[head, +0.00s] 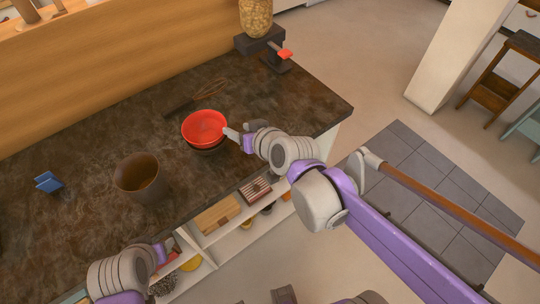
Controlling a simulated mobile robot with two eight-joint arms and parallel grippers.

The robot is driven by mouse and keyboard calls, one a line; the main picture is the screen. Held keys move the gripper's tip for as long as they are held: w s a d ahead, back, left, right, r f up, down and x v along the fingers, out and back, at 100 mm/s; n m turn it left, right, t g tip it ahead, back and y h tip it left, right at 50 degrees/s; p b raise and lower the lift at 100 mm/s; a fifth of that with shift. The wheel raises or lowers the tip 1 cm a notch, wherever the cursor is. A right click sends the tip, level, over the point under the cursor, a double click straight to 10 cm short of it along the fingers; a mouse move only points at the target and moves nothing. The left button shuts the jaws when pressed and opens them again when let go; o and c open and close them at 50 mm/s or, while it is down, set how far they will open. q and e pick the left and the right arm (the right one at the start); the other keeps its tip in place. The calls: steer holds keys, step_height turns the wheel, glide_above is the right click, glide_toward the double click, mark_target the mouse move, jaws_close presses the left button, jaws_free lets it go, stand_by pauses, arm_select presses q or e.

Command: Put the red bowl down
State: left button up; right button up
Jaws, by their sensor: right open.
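The red bowl (205,126) is upright on the dark counter, near its front edge. It sits on top of a dark bowl (208,151), of which only the lower rim shows. My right gripper (231,134) is open at the red bowl's right rim, with its fingertips close to or touching it; I cannot tell which. My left gripper (165,254) is low in the picture by the counter's front edge, and its fingers do not show clearly.
A brown pot (142,178) stands left of the bowls, and a blue holder (48,182) further left. A jar dispenser (256,18) stands at the back corner. Open shelves (235,228) are below the counter (90,135).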

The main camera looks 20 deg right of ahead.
steer(key=s+d+f+g+h, duration=0.2)
steer(key=s+d+f+g, duration=0.1)
steer(key=s, duration=0.6)
steer(key=s+d+f+g+h, duration=0.2)
steer(key=s+d+f+g, duration=0.1)
steer(key=s+d+f, duration=0.3)
steer(key=s+f, duration=0.2)
steer(key=s, duration=0.1)
steer(key=shift+s+d+f, duration=0.1)
